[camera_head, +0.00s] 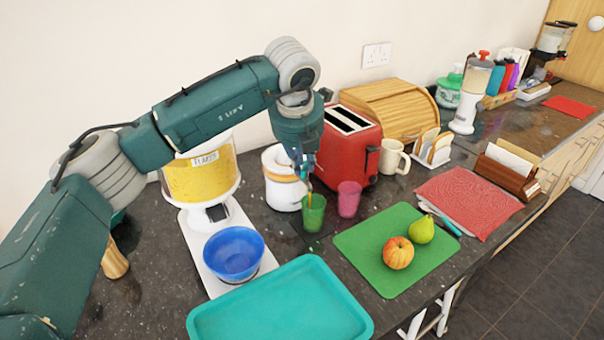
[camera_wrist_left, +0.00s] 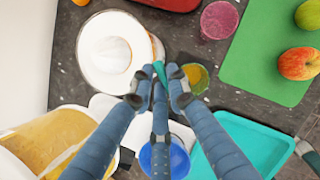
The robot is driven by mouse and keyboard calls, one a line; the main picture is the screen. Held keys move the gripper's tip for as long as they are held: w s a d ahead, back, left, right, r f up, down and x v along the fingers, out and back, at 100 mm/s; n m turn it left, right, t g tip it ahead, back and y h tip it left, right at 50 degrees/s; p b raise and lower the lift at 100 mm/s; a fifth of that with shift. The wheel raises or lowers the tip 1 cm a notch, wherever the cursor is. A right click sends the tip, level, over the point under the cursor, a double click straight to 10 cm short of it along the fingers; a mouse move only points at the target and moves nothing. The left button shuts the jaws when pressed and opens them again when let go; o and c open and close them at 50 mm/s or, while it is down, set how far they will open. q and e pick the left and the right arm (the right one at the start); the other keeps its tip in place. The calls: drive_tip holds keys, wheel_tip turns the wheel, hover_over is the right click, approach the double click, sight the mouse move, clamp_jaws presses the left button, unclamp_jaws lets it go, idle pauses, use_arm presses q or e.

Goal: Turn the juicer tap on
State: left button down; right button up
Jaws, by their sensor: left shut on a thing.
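The juicer (camera_head: 281,188) is a white round body with an orange band, standing on the dark counter left of the red toaster; in the left wrist view its white top (camera_wrist_left: 112,48) shows. A green cup (camera_head: 313,217) stands at its right front. A thin orange streak (camera_head: 309,187) runs down into this cup, and its inside looks orange-yellow in the left wrist view (camera_wrist_left: 196,76). My left gripper (camera_head: 303,166) is at the juicer's right side, above the cup. Its fingers (camera_wrist_left: 158,92) are closed around a small teal piece (camera_wrist_left: 160,72), apparently the tap lever; the spout is mostly hidden.
A pink cup (camera_head: 349,199) stands close right of the green cup, before the red toaster (camera_head: 349,148). A flakes dispenser (camera_head: 203,176) and blue bowl (camera_head: 234,254) are left. A teal tray (camera_head: 280,312) and green board (camera_head: 372,258) with apple and pear lie in front.

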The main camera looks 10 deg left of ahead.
use_arm(q)
drive_tip(key=n+b, duration=0.1)
drive_tip(key=n, duration=0.1)
drive_tip(key=n+y+b, duration=0.1)
drive_tip(key=shift+d+n+y+b, duration=0.15)
drive_tip(key=shift+n+y+b, duration=0.15)
drive_tip(key=shift+n, duration=0.1)
drive_tip(key=shift+r+n+g+y+b, duration=0.1)
drive_tip(key=shift+n+g+y+b, duration=0.3)
drive_tip(key=shift+n, duration=0.8)
drive_tip(key=shift+d+n+y+b, duration=0.1)
drive_tip(key=shift+n+y+b, duration=0.25)
drive_tip(key=shift+n, duration=0.75)
drive_tip(key=shift+r, duration=0.1)
drive_tip(key=c, duration=2)
unclamp_jaws()
drive_tip(key=shift+s, duration=0.1)
drive_tip(key=v, duration=1.2)
drive_tip(key=shift+w, duration=0.25)
